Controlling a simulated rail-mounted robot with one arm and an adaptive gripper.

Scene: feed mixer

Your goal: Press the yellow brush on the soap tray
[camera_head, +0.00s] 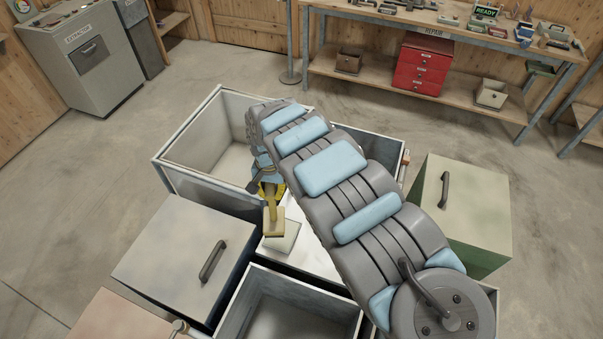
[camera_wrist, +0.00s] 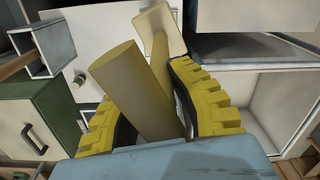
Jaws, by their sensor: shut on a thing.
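My gripper (camera_head: 268,189) points down near the middle of the group of boxes, its yellow fingers shut on the yellow brush (camera_head: 273,222). The brush's flat block end hangs below the fingers. In the wrist view, the brush's thick round handle (camera_wrist: 138,92) lies between the fingers, with a thinner bar leading to a pale flat block (camera_wrist: 159,28). A pale square piece that looks like the soap tray (camera_head: 284,238) lies on a white surface just below the brush. The brush overlaps its upper left edge in the head view; I cannot tell whether they touch.
Open bins stand behind (camera_head: 212,135) and in front (camera_head: 290,310). A lidded box with a dark handle (camera_head: 187,255) is at the left, and a green-sided lidded box (camera_head: 465,205) at the right. My arm hides much of the right side of the white surface.

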